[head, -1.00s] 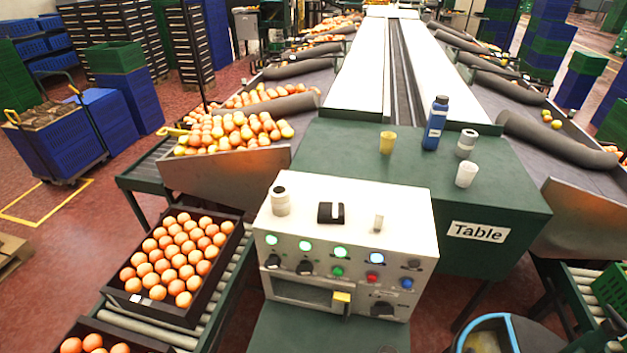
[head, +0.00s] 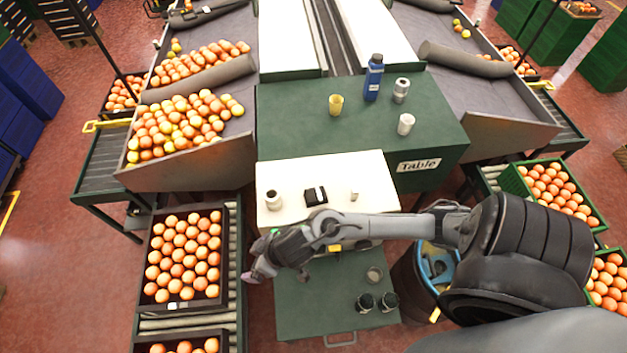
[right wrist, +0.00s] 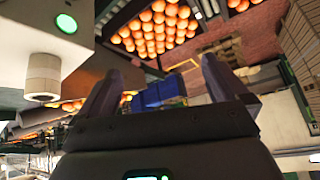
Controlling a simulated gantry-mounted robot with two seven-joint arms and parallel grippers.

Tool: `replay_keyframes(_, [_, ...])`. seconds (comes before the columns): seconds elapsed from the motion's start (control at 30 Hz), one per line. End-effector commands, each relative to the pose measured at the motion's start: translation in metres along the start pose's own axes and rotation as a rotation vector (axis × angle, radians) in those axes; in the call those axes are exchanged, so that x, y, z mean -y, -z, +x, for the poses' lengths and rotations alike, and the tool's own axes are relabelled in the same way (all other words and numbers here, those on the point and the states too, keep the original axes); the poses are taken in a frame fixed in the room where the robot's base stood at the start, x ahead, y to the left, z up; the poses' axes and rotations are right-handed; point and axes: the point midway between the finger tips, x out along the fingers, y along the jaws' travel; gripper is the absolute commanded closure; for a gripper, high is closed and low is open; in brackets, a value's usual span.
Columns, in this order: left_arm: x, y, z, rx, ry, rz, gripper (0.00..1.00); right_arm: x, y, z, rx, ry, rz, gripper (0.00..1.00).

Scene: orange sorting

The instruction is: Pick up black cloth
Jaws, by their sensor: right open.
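A small black item with a white patch (head: 316,195) lies on top of the white control box (head: 370,172) in the head view. It is the likeliest black cloth, but I cannot tell its material. My right gripper (head: 258,268) reaches across from the right, past the front of the box, and hangs between the box and the orange crate. It is apart from the black item. In the right wrist view its two dark fingers (right wrist: 160,88) are spread with nothing between them. My left gripper is not in view.
A crate of oranges (head: 226,250) sits on rollers at left. A white jar (head: 273,200) and a small pale piece (head: 354,194) flank the black item. The green table (head: 290,115) behind holds a blue bottle (head: 373,78) and cups. Dark round items (head: 365,302) sit on the lower green surface.

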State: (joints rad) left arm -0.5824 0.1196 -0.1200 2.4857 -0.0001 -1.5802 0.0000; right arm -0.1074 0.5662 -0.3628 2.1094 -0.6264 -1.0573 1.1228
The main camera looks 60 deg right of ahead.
Motion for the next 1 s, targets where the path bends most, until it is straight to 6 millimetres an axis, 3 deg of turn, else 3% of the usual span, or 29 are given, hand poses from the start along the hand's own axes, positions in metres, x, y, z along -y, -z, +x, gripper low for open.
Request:
replay_keyframes(0.07, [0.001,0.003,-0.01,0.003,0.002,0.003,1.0,-0.023,0.009,0.005,0.036,0.012,0.034,0.0])
replay_keyframes(0.17, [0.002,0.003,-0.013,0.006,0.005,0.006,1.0,-0.06,0.005,0.012,0.121,0.012,0.131,0.0])
replay_keyframes(0.27, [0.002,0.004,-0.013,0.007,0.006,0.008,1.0,-0.111,-0.002,0.008,0.227,-0.031,0.269,0.0])
replay_keyframes(0.4, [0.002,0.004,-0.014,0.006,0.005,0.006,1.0,-0.184,-0.013,-0.014,0.364,-0.141,0.5,0.0])
replay_keyframes(0.53, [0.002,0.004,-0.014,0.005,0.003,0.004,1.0,-0.235,-0.021,-0.043,0.449,-0.25,0.704,0.0])
replay_keyframes(0.73, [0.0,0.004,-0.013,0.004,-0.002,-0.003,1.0,-0.274,-0.03,-0.071,0.511,-0.353,0.892,0.0])
replay_keyframes(1.0, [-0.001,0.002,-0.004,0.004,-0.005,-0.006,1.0,-0.281,-0.051,-0.051,0.524,-0.372,0.932,0.0])
